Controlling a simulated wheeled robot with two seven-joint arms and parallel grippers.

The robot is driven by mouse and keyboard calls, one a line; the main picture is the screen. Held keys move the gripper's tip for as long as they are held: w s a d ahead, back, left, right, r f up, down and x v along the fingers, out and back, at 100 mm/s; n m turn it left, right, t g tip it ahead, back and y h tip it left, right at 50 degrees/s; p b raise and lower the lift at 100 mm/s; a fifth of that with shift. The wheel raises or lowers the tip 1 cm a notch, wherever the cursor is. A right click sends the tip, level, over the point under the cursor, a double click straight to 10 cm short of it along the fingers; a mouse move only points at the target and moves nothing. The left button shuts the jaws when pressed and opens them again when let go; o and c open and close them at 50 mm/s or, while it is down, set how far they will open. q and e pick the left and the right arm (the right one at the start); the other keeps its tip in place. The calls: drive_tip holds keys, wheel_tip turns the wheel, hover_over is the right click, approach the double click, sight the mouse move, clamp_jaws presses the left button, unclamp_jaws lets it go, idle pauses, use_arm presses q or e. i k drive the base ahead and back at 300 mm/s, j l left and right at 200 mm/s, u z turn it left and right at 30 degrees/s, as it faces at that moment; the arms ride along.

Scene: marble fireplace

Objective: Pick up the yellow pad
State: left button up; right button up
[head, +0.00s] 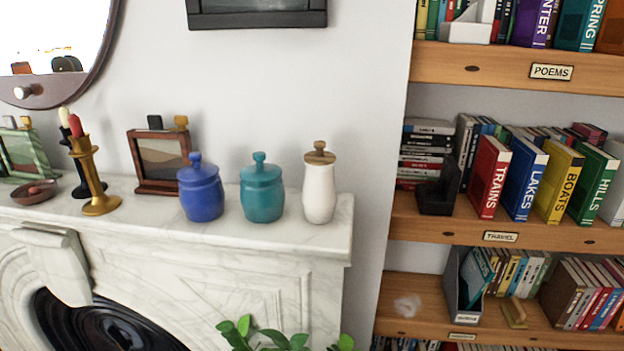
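A small yellow pad (181,122) sits on the top edge of a brown wooden frame (159,188), at its right end. A small black pad (155,122) sits to its left on the same edge. The frame stands on the white marble mantel (290,243) against the wall, and the blue jar hides its lower right part. Neither of my grippers shows in the head view.
A blue jar (201,190), a teal jar (261,190) and a white jar (319,190) stand right of the frame. A gold candlestick (93,180) and a black one stand left, beside a green frame (30,153) and a bowl (34,192). A bookshelf (480,228) fills the right.

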sight(516, 314)
drive_tip(key=k+z, duration=0.1)
drive_tip(key=z, duration=1.35)
